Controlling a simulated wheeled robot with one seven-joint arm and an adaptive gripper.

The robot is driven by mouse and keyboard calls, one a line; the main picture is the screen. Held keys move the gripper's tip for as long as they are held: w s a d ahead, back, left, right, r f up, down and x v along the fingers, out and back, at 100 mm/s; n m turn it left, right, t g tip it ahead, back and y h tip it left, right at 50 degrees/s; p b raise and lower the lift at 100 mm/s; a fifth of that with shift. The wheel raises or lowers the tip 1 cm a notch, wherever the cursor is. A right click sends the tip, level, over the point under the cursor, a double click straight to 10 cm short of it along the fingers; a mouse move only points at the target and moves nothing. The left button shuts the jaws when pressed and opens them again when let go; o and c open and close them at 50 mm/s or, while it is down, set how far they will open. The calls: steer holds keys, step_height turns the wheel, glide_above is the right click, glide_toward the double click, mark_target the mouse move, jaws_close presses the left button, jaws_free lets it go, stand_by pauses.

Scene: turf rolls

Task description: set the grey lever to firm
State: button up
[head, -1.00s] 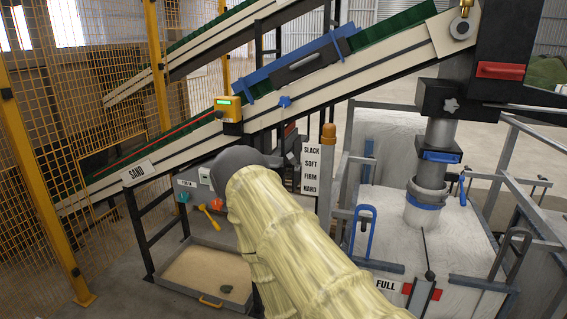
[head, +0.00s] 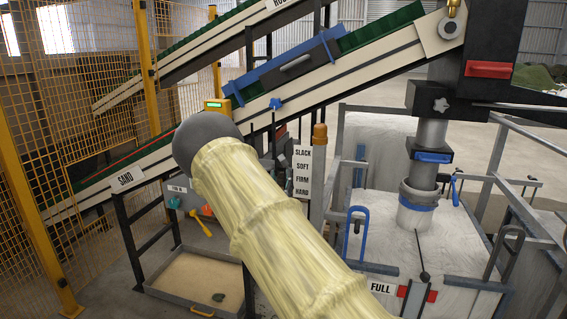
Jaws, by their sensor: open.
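The scale plate (head: 303,170) reads SLACK, SOFT, FIRM and HARD from top to bottom. It stands upright just right of my sleeved arm, below the sloping conveyor. I cannot clearly pick out the grey lever; the area left of the plate is dark and partly covered by my arm. My arm, in a pale yellow sleeve, rises from the bottom of the picture to a dark grey rounded end left of the plate. My gripper does not show; it is hidden beyond that end.
A sand conveyor with a SAND sign (head: 125,180) slopes up to the right. A sand tray (head: 195,283) lies below. A yellow-handled lever (head: 201,228) is beside my arm. A filled white bag (head: 430,240) in a metal frame, with a FULL sign (head: 381,288), stands at right. Yellow mesh fencing (head: 80,110) bounds the left.

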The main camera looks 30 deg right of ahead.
mark_target(283, 164)
steer(key=p+x, duration=0.3)
steer(key=x, duration=0.6)
steer(key=shift+w+d+r, duration=0.1)
steer(key=shift+w+d, duration=0.15)
steer(key=shift+w, duration=0.05)
jaws_close()
